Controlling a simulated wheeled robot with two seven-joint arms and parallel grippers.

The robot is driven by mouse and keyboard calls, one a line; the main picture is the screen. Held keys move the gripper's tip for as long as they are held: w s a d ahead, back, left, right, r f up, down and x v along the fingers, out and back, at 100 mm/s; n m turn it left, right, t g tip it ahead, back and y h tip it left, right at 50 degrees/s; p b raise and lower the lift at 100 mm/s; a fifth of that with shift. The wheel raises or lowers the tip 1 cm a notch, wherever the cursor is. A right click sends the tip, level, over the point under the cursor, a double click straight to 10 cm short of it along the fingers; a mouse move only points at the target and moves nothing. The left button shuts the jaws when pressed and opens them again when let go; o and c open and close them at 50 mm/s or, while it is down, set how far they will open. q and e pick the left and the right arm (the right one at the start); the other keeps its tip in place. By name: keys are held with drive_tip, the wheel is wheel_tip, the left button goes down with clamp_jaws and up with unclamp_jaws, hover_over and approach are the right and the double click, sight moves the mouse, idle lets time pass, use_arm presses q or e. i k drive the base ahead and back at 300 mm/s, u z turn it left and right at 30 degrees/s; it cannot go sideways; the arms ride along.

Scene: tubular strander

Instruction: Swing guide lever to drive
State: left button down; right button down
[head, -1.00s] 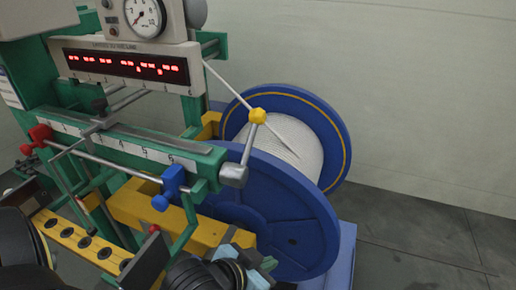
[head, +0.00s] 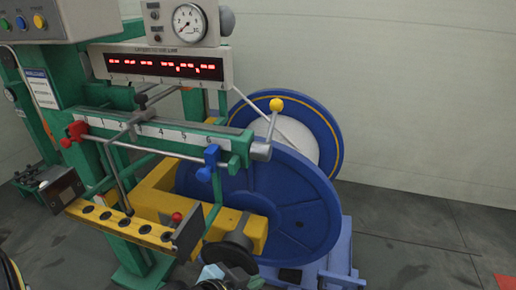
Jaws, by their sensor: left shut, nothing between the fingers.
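The guide lever (head: 269,126) is a short grey rod with a yellow ball knob (head: 276,104) on top. It stands nearly upright, leaning slightly right, from a grey hub (head: 260,151) at the right end of the green rail (head: 165,127). My left gripper (head: 212,274) shows only in part at the bottom edge, well below the lever and apart from it. It is shut and empty. My right gripper is out of view.
A blue reel (head: 300,215) with white wound strand stands behind the lever. A blue clamp (head: 209,160) and a red clamp (head: 75,132) sit on the rod below the rail. A yellow bracket (head: 155,200) and a dark plate (head: 187,234) lie above my gripper. Floor at right is mostly clear.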

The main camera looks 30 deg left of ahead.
sight(262, 152)
drive_tip(key=u, duration=3)
drive_tip(key=k, duration=0.9)
drive_tip(key=z, duration=0.85)
drive_tip(key=i, duration=1)
drive_tip(key=z, duration=0.05)
